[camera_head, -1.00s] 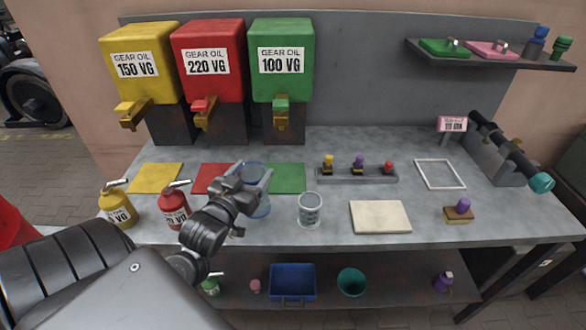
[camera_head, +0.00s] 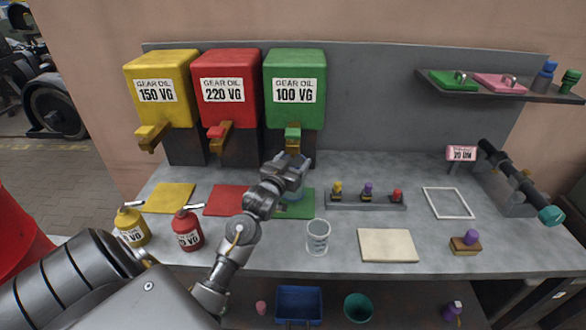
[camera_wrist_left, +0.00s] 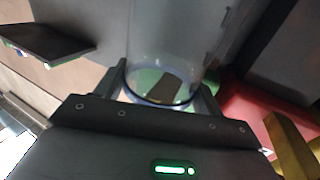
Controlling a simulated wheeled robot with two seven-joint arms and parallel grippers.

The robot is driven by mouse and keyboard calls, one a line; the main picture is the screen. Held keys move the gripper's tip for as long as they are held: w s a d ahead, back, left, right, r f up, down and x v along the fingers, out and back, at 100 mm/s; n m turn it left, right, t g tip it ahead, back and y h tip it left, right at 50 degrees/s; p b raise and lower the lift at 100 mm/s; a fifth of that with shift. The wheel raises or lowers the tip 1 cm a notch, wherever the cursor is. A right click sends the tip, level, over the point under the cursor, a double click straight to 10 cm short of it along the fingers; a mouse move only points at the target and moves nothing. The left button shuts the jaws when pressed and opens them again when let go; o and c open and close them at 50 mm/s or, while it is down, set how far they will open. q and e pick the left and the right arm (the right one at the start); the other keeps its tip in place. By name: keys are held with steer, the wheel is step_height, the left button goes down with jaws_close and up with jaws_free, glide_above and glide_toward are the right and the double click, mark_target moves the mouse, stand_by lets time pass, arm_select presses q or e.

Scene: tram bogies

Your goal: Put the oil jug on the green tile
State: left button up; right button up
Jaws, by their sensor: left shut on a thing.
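The oil jug, a clear vessel with a bluish tint (camera_head: 297,194), is mostly hidden behind my left gripper (camera_head: 290,172) in the head view. In the left wrist view the jug (camera_wrist_left: 175,45) fills the upper middle, between the fingers of my left gripper (camera_wrist_left: 165,85), which is shut on it. The green tile (camera_head: 308,207) lies on the bench below the green oil tank, and the jug overlaps it in the head view. I cannot tell whether the jug touches the tile. My right gripper is not in view.
The green tank's tap (camera_head: 293,139) is just above my left gripper. A red tile (camera_head: 222,201) and a yellow tile (camera_head: 170,198) lie to the left. A clear measuring cup (camera_head: 318,238) stands in front, and a small rack (camera_head: 365,202) stands to the right.

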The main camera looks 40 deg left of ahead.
mark_target(298, 164)
arm_select(q)
steer(key=shift+w, duration=0.2)
step_height(298, 164, down, 3)
steer(key=shift+s+r+p, duration=0.1)
steer(key=shift+p, duration=0.35)
steer(key=shift+f, duration=0.5)
steer(key=o, duration=1.5)
